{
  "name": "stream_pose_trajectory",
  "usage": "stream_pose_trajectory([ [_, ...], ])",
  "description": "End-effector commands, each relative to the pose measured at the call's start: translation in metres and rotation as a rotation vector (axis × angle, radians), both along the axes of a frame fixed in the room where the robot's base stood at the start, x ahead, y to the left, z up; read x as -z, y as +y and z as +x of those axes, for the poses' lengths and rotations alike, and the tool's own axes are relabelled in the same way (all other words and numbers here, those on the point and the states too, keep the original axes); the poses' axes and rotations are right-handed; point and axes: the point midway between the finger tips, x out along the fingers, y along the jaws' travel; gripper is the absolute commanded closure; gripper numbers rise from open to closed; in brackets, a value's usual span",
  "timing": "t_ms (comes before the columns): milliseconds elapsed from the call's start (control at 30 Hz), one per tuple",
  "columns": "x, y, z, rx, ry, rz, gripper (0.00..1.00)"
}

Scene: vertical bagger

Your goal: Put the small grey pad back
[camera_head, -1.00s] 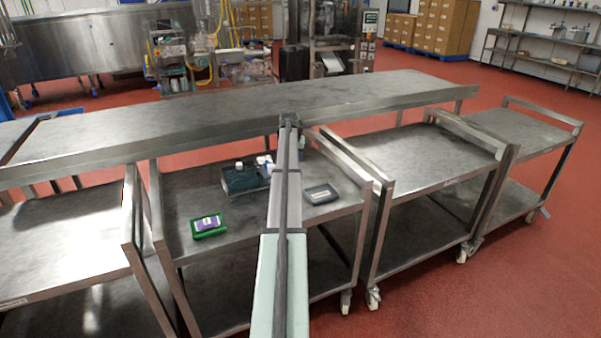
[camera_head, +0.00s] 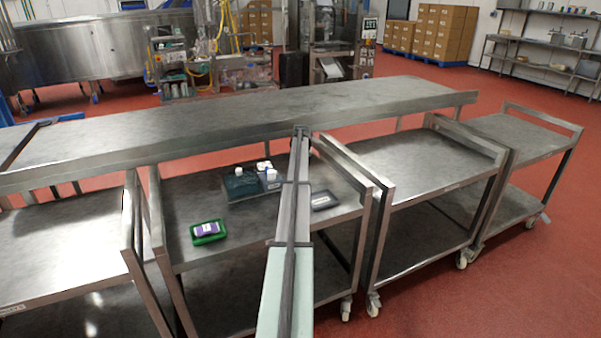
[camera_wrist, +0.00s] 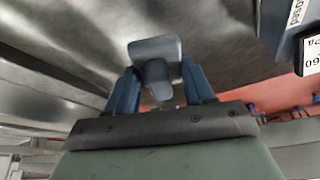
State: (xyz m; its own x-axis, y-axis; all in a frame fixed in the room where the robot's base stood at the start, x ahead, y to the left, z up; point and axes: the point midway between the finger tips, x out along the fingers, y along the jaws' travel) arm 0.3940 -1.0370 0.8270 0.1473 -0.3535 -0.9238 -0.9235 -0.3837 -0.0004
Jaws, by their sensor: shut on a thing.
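The small grey pad (camera_wrist: 168,48) is in the wrist view, a flat rounded grey plate with a stubby grip at its middle. My gripper (camera_wrist: 157,80) is shut on that grip, with a blue finger on each side. The pad appears to be held clear of surfaces. In the head view my own arm covers the gripper and pad.
A dark caddy (camera_head: 240,187) with white-capped bottles stands left of my arm. A green case with a purple-and-white top (camera_head: 208,231) lies at the cart's left front. A long steel bench (camera_head: 220,115) runs behind the cart (camera_head: 240,250). Raised cart handles flank it.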

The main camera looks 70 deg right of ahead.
Motion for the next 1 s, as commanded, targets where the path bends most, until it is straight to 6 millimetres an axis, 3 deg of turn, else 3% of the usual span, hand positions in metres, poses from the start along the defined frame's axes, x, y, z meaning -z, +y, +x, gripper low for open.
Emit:
stream_pose_trajectory([
  [400,0.039,0.0,0.0,0.0,0.0,-0.001,0.76],
  [800,0.042,0.0,0.0,0.0,0.0,-0.001,0.76],
  [833,0.043,0.0,0.0,0.0,0.0,-0.001,0.47],
  [1000,0.042,0.0,0.0,0.0,0.0,-0.001,0.31],
])
